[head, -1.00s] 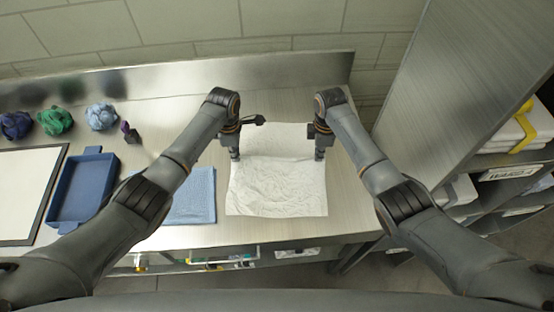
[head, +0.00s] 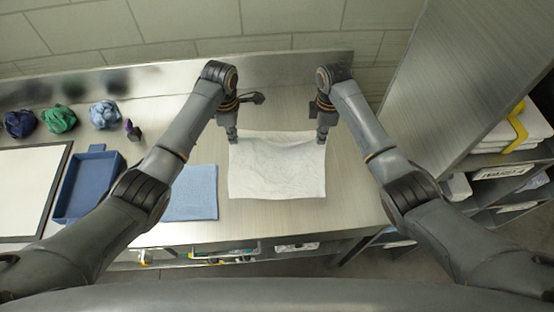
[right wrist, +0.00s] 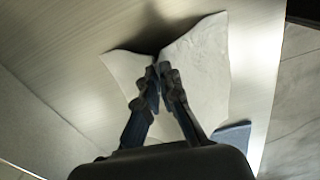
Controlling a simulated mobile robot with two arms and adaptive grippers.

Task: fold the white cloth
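The white cloth (head: 277,170) lies on the metal table in the head view, roughly rectangular and lightly creased. Its far edge dips between the two corners. My left gripper (head: 232,138) is at the far left corner and looks shut on it. My right gripper (head: 321,138) is at the far right corner. In the right wrist view its fingertips (right wrist: 163,68) are nearly together, with the white cloth (right wrist: 203,65) drawn up to them and a dark shadow beneath. The exact pinch at the left fingertips is too small to see clearly.
A folded blue cloth (head: 192,193) lies just left of the white cloth. Further left are a blue tray (head: 88,187), a white board (head: 28,190) and crumpled blue (head: 105,114), green (head: 59,119) and navy (head: 20,123) cloths. The table is clear behind the grippers.

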